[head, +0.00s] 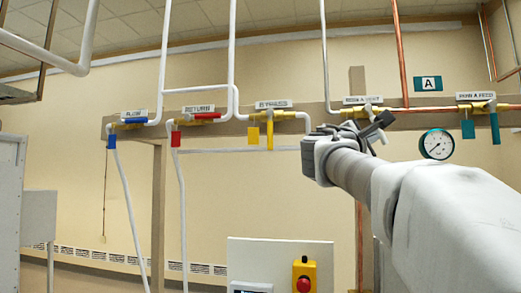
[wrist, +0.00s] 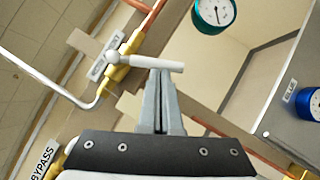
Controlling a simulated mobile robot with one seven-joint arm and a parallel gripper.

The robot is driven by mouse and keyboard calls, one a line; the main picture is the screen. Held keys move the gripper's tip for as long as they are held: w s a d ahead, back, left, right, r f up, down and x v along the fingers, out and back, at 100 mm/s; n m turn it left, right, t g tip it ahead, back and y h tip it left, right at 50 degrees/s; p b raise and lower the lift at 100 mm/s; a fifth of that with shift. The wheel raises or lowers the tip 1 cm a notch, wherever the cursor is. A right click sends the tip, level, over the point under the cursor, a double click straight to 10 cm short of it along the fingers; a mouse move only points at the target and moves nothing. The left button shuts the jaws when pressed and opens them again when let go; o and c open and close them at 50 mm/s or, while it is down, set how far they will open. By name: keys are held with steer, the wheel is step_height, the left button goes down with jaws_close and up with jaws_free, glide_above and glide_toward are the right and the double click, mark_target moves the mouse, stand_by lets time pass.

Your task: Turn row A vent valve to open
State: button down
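The row A vent valve is the brass valve (head: 356,112) under its label plate (head: 362,100) on the wall rail. In the wrist view its brass body (wrist: 117,76) sits on a pipe running diagonally, and its white lever (wrist: 155,64) sticks out to the right, roughly crosswise to the pipe. My gripper (head: 383,121) is at this valve and hides part of it in the head view. In the wrist view my gripper's fingers (wrist: 159,78) are close together, with their tips right at the lever. The lever lies across them, not visibly clamped; contact is hard to tell.
The bypass valve (head: 269,127) with a yellow lever is left of the vent valve. The row A feed valve (head: 478,107) with teal lever and tag is right. A gauge (head: 436,144) hangs between them, near my arm. A panel with a red button (head: 304,284) stands below.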

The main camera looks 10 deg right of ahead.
steer(key=n+t+b, duration=0.1)
steer(key=d+n+t+b, duration=0.1)
steer(key=n+b, duration=0.1)
steer(key=s+d+n+b, duration=0.1)
steer(key=b, duration=0.1)
steer(key=shift+s+d+f+n+t, duration=0.1)
steer(key=shift+d+f+n+t, duration=0.05)
steer(key=shift+f+n+t, duration=0.2)
steer(key=shift+s+d+r+n+t+y+b, duration=0.25)
steer(key=shift+d+r+n+t+b, duration=0.3)
steer(key=shift+r+n, duration=0.25)
steer(key=shift+s+d+r+n+t+y+b, duration=0.25)
steer(key=shift+d+r+n+t, duration=0.35)
steer(key=shift+n, duration=0.3)
steer(key=shift+s+d+r+n+t+y+b, duration=0.25)
steer(key=shift+d+r+n+t+b, duration=0.3)
steer(key=shift+r+n, duration=0.3)
steer(key=shift+d, duration=0.1)
